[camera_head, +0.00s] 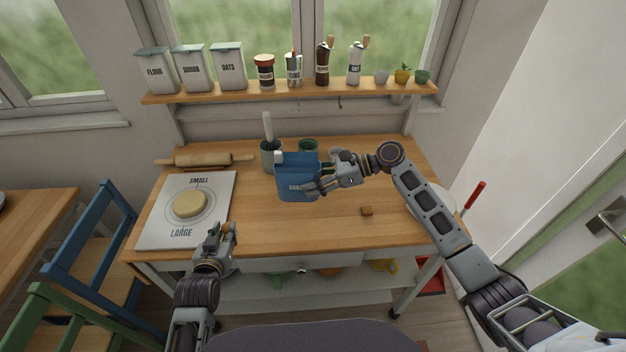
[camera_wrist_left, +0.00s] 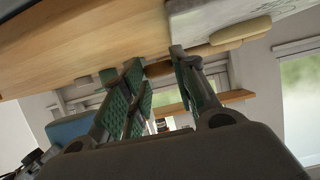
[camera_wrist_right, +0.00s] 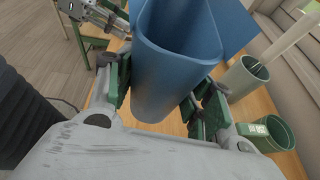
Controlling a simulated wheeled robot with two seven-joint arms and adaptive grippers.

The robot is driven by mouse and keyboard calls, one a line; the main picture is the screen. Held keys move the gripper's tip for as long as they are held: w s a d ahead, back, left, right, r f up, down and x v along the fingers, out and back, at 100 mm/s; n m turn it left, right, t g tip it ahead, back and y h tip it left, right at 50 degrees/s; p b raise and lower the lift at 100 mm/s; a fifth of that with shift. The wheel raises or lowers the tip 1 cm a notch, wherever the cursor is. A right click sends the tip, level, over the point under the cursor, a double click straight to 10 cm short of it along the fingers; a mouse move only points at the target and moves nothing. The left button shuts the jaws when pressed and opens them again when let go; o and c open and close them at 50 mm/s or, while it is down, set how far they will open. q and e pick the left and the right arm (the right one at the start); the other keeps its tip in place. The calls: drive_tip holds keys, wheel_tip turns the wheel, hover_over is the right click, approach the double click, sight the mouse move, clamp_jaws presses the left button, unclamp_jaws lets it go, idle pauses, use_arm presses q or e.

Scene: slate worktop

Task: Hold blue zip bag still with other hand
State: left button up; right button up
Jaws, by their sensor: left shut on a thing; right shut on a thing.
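The blue zip bag (camera_head: 298,180) is upright above the middle of the worktop, with its mouth facing up. My right gripper (camera_head: 318,183) is shut on its right side. In the right wrist view the bag (camera_wrist_right: 178,70) sits between the green-padded fingers (camera_wrist_right: 160,100), its top edge curved open.
A white board (camera_head: 160,235) with a dough disc (camera_head: 190,204) lies at left, a rolling pin (camera_head: 203,160) behind it. A grey-green crock (camera_head: 270,157) and green cup (camera_head: 308,146) stand behind the bag. A small brown block (camera_head: 366,211) lies at right. The front middle is clear.

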drive_tip(key=shift+f, duration=0.1)
drive_tip(key=shift+f, duration=2.25)
drive_tip(key=shift+f, duration=0.1)
drive_tip(key=shift+p, duration=0.35)
drive_tip(key=shift+f, duration=0.25)
drive_tip(key=shift+f+b, duration=0.65)
drive_tip(key=shift+f, duration=1.5)
drive_tip(key=shift+f, duration=0.1)
drive_tip(key=shift+s+f+p, duration=0.1)
drive_tip(key=shift+f+p, duration=0.15)
drive_tip(key=shift+p, duration=0.15)
idle(1.4)
